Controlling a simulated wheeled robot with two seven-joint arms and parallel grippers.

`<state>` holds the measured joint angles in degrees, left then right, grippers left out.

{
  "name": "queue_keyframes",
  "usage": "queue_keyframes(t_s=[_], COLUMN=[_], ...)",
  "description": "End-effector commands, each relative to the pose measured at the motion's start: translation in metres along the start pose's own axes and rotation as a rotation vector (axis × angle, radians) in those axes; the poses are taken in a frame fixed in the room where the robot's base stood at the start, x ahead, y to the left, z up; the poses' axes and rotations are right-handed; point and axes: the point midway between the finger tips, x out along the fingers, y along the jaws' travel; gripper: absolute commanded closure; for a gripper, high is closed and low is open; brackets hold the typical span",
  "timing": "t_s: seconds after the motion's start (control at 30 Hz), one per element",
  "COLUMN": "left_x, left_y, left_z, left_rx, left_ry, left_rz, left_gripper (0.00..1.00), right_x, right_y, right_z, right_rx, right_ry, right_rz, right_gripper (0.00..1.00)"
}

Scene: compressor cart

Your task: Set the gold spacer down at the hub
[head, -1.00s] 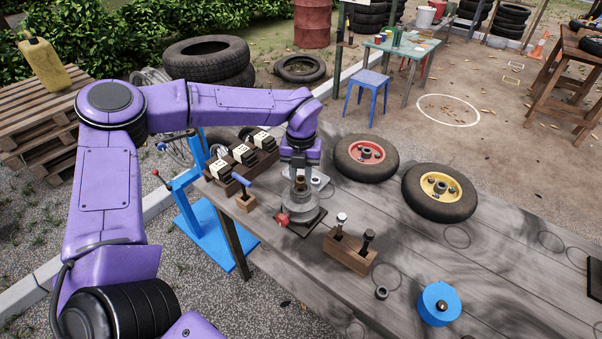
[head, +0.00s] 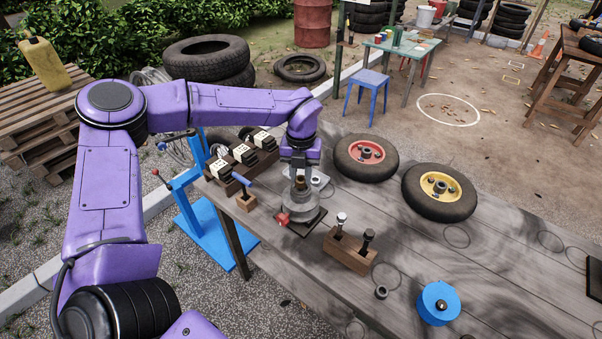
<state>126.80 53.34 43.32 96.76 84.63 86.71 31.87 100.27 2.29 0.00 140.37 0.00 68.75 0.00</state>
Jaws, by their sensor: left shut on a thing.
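My left gripper (head: 300,184) points straight down over the grey round hub (head: 300,212). The hub stands on a dark square plate on the wooden table, with a red knob (head: 282,219) at its front left. The gripper is shut on a small brownish-gold ring, the gold spacer (head: 301,181), at the top of the hub. The fingers partly hide the spacer, and I cannot tell whether it touches the hub. My right gripper is not in view.
A wooden block (head: 349,252) with two upright pins stands just right of the hub. A small dark ring (head: 381,292) and a blue round reel (head: 438,303) lie nearer the front. Red-hubbed (head: 366,155) and yellow-hubbed (head: 439,190) wheels lie behind. The table's right part is mostly clear.

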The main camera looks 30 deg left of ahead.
Motion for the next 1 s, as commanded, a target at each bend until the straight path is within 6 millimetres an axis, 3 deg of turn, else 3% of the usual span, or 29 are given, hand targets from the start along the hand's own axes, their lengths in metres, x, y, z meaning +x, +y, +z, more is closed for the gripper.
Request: queue_keyframes(t_s=[0.77, 0.8, 0.87, 1.0], left_x=[0.019, 0.018, 0.018, 0.018], left_y=[0.0, 0.0, 0.0, 0.0], left_z=[0.0, 0.0, 0.0, 0.0], left_rx=[0.0, 0.0, 0.0, 0.0], left_ry=[0.0, 0.0, 0.0, 0.0], left_rz=[0.0, 0.0, 0.0, 0.0], left_gripper=[1.0, 0.61, 0.42, 0.41], right_x=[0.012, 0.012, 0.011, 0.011], right_y=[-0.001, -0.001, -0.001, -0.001], right_z=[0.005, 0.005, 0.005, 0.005], right_rx=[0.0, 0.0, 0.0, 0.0], right_ry=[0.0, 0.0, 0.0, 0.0], right_rz=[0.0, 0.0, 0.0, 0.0], right_gripper=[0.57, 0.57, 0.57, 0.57])
